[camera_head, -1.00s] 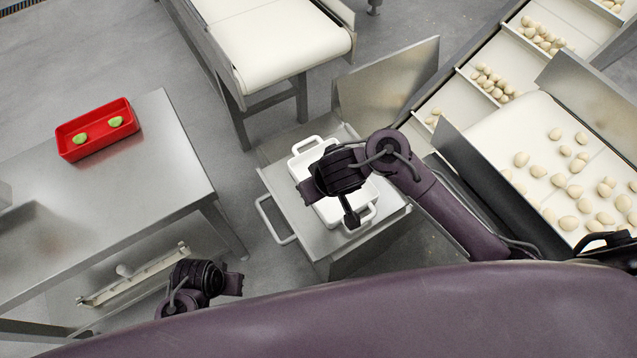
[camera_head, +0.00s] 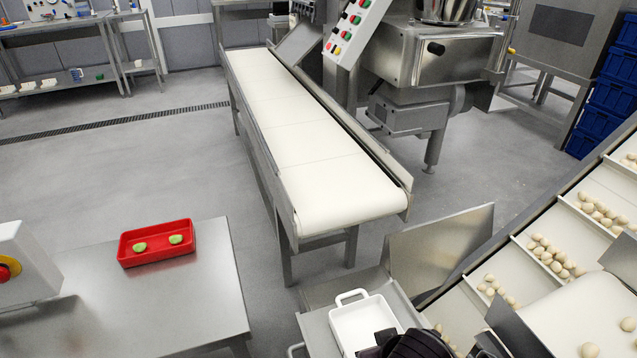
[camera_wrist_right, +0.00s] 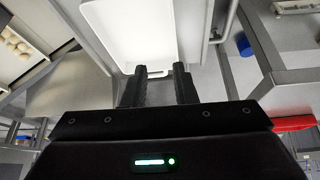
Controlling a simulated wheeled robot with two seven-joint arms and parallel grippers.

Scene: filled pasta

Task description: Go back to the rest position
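My right arm (camera_head: 412,343) shows only at the bottom edge of the head view, over the near side of a white tray (camera_head: 365,322) on a steel stand. My left gripper is outside both current views.
A red tray (camera_head: 125,258) with two green pieces stands on the steel table (camera_head: 190,310) at left. An empty white conveyor (camera_head: 320,170) runs through the middle. A sloped conveyor with pale pieces (camera_head: 555,258) is at right. Grey floor (camera_head: 150,160) lies open between.

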